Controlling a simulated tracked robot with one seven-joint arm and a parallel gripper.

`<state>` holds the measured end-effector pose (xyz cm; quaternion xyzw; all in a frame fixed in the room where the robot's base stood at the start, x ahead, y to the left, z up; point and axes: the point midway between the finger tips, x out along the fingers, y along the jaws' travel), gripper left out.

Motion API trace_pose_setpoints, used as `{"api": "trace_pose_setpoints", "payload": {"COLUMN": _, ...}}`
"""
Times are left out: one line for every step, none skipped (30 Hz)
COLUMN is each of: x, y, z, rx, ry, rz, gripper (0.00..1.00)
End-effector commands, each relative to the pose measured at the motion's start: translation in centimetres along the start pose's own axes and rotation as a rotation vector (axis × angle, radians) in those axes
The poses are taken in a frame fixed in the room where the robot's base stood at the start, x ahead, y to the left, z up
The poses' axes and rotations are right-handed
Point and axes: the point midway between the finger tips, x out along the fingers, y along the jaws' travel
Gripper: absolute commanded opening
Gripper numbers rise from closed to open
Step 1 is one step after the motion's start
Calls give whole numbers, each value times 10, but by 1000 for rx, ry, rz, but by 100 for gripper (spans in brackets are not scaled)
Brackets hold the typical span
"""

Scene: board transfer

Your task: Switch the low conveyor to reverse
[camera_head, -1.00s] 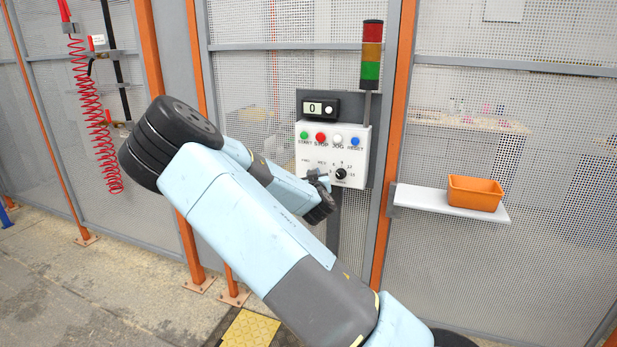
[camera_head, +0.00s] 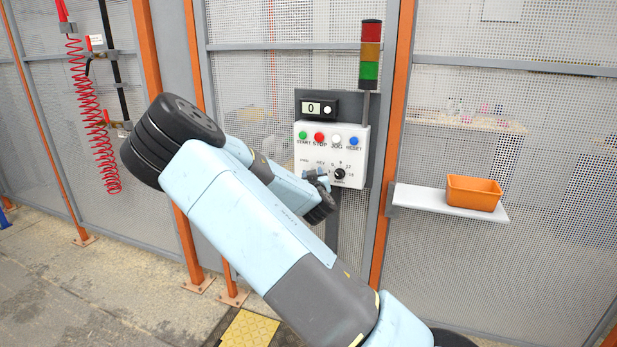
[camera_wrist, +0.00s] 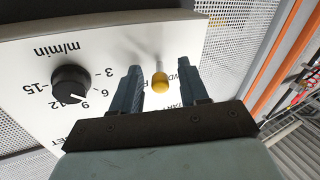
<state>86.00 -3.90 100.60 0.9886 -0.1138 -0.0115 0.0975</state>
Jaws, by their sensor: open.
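The white control panel (camera_head: 358,150) is mounted on the fence post. Parts of the FWD and REV lettering show beside the lever, partly covered by my fingers. My gripper (camera_wrist: 160,70) is open, with one finger on each side of the lever and a gap visible on both sides. In the head view my gripper (camera_head: 317,176) is at the panel's lower left and hides the lever. I cannot tell clearly which way the lever leans.
A black speed dial (camera_wrist: 71,86) marked m/min sits beside my gripper. Start, stop, jog and reset buttons (camera_head: 336,139) line the panel's top, below a display reading 0 (camera_head: 318,108). A signal tower (camera_head: 371,55) rises above. An orange bin (camera_head: 475,193) stands on a shelf (camera_head: 430,200) at right.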

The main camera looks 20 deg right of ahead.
Motion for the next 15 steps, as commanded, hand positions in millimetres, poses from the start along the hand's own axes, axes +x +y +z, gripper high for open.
{"api": "trace_pose_setpoints", "payload": {"x": 0, "y": 0, "z": 0, "rx": 0, "ry": 0, "rz": 0, "gripper": 44}}
{"api": "trace_pose_setpoints", "payload": {"x": -1, "y": 0, "z": 0, "rx": 0, "ry": 0, "rz": 0, "gripper": 44}}
{"api": "trace_pose_setpoints", "payload": {"x": -2, "y": 0, "z": 0, "rx": 0, "ry": 0, "rz": 0, "gripper": 44}}
{"api": "trace_pose_setpoints", "payload": {"x": -3, "y": 0, "z": 0, "rx": 1, "ry": 0, "rz": 0, "gripper": 44}}
{"api": "trace_pose_setpoints", "payload": {"x": -5, "y": 0, "z": 0, "rx": 1, "ry": 0, "rz": 0, "gripper": 44}}
{"api": "trace_pose_setpoints", "payload": {"x": -9, "y": 0, "z": 0, "rx": 1, "ry": 0, "rz": -1, "gripper": 44}}
{"api": "trace_pose_setpoints", "payload": {"x": -12, "y": -1, "z": -1, "rx": 2, "ry": 1, "rz": -1, "gripper": 44}}
{"api": "trace_pose_setpoints", "payload": {"x": -16, "y": -1, "z": 0, "rx": 2, "ry": 0, "rz": -1, "gripper": 44}}
{"api": "trace_pose_setpoints", "payload": {"x": -22, "y": -1, "z": 0, "rx": 3, "ry": -1, "rz": -1, "gripper": 44}}
{"api": "trace_pose_setpoints", "payload": {"x": -28, "y": -1, "z": 0, "rx": 3, "ry": -1, "rz": -1, "gripper": 44}}
{"api": "trace_pose_setpoints", "payload": {"x": -33, "y": 0, "z": 0, "rx": 3, "ry": -1, "rz": 0, "gripper": 44}}
{"api": "trace_pose_setpoints", "payload": {"x": -41, "y": -1, "z": 0, "rx": 4, "ry": 0, "rz": 0, "gripper": 44}}
{"api": "trace_pose_setpoints", "payload": {"x": -47, "y": -1, "z": 0, "rx": 4, "ry": -2, "rz": 0, "gripper": 44}}
{"api": "trace_pose_setpoints", "payload": {"x": -53, "y": -1, "z": 0, "rx": 4, "ry": -1, "rz": -1, "gripper": 44}}
{"api": "trace_pose_setpoints", "payload": {"x": -62, "y": 0, "z": 0, "rx": 3, "ry": -1, "rz": -1, "gripper": 44}}
